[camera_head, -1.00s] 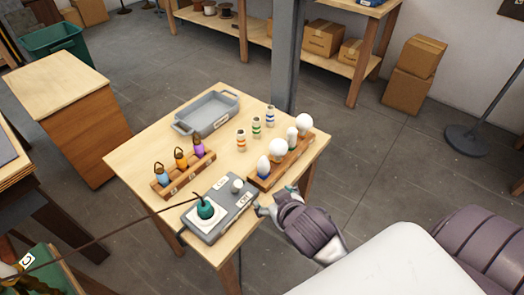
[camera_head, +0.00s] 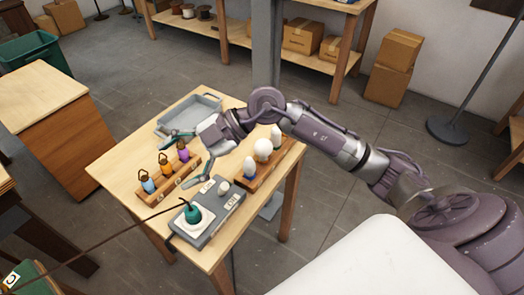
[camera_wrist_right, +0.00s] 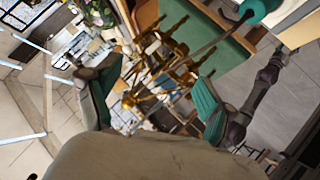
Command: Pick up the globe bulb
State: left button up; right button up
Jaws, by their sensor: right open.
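A round white globe bulb (camera_head: 263,149) stands in the wooden bulb rack (camera_head: 243,184) on the table. A pointed bulb (camera_head: 249,168) stands on its near side and a narrow tube-shaped bulb (camera_head: 276,138) on its far side. A second round bulb at the rack's far end is hidden by my right arm. My right gripper (camera_head: 177,163) is open and empty, left of the bulb rack, above the table near the small lamp rack. In the right wrist view its fingers (camera_wrist_right: 147,85) are spread with no bulb between them. My left gripper is not in view.
A grey tray (camera_head: 211,103) lies at the table's back. A rack of blue, orange and purple items (camera_head: 162,188) stands left. A grey base (camera_head: 211,231) with a teal corded part (camera_head: 192,213) and small knob lies in front. A post (camera_head: 266,55) rises behind.

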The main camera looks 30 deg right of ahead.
jog(key=w+d+f+m+h, duration=0.3)
jog(key=d+h, duration=0.4)
jog(key=d, duration=0.5)
jog(key=m+h, duration=0.4)
jog(key=h, duration=0.2)
send_near(265, 142)
jog(key=shift+g, duration=0.4)
jog(key=f, duration=0.2)
jog(key=w+f+p, duration=0.1)
jog(key=f, duration=0.3)
jog(key=shift+w+d+f, duration=0.25)
jog(key=shift+w+d, duration=0.05)
jog(key=shift+d, duration=0.1)
jog(key=shift+w+f+p, duration=0.15)
jog(key=shift+f+p, duration=0.15)
jog(key=shift+f, duration=0.55)
jog(key=f+p, duration=0.1)
jog(key=w+f+p, duration=0.1)
jog(key=f, duration=0.1)
jog(key=shift+f, duration=0.75)
jog(key=c, duration=1.2)
